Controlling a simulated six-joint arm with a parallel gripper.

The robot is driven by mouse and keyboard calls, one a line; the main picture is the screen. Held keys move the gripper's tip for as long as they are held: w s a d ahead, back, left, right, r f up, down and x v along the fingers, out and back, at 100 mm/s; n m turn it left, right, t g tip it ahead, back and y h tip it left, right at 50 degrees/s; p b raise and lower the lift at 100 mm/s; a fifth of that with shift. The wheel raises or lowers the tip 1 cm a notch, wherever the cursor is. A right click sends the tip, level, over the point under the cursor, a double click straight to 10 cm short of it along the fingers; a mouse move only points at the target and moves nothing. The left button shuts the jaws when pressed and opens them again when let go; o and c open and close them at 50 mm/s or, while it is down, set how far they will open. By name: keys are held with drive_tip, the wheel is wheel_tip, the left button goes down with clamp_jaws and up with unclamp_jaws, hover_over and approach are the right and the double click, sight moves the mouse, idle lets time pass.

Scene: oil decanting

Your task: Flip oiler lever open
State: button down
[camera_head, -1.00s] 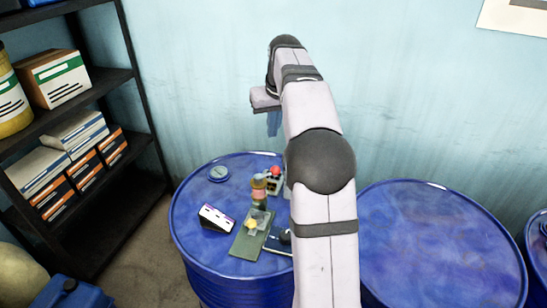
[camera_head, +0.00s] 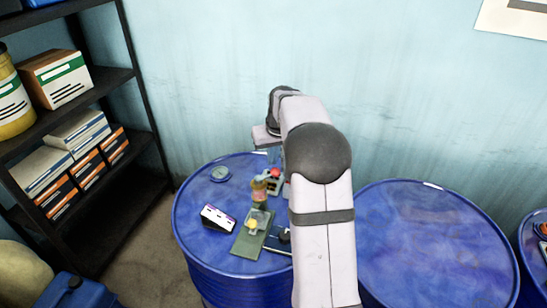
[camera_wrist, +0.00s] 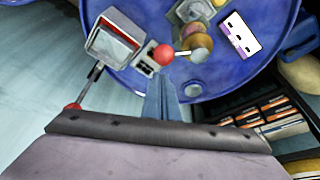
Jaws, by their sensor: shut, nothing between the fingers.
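The oiler (camera_head: 259,190), a small amber and brown vessel, stands on the blue drum; its rounded top (camera_wrist: 196,42) shows from above in the wrist view. A red ball (camera_head: 275,172) lies just right of it in the head view. In the wrist view the red ball (camera_wrist: 163,55) has a short pale rod pointing toward the oiler, which looks like the lever; I cannot tell whether they join. My gripper (camera_head: 273,157) is above and behind the ball. In the wrist view my gripper (camera_wrist: 161,85) is shut and empty, with its tips just short of the ball; contact is unclear.
A black-and-white box (camera_head: 217,218), a green plate (camera_head: 250,237) and a dark piece (camera_head: 284,236) lie on the drum (camera_head: 215,260). In the wrist view a box-shaped device (camera_wrist: 113,42) and a red-tipped rod (camera_wrist: 86,88) are at left. A second drum (camera_head: 440,250) has a bare top.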

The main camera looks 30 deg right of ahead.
sight(277, 170)
drive_tip(key=shift+s+a+f, duration=0.1)
drive_tip(key=shift+s, duration=0.35)
drive_tip(key=shift+s+m, duration=0.35)
drive_tip(key=shift+m, duration=0.35)
drive_tip(key=s+m, duration=0.1)
drive_tip(key=m, duration=0.1)
drive_tip(key=s+m+h+b, duration=0.1)
drive_tip(key=shift+f+m+g+h, duration=0.15)
drive_tip(key=shift+m+g+h, duration=0.15)
drive_tip(key=shift+m+g, duration=0.1)
drive_tip(key=s+m+b, duration=0.1)
drive_tip(key=m, duration=0.1)
drive_tip(key=s+a+m+g+b, duration=0.1)
drive_tip(key=m, duration=0.1)
drive_tip(key=s+m+h+b, duration=0.1)
drive_tip(key=shift+a+m+g, duration=0.3)
drive_tip(key=shift+a+m, duration=0.1)
drive_tip(key=shift+a, duration=0.1)
drive_tip(key=shift+r, duration=0.2)
idle(0.4)
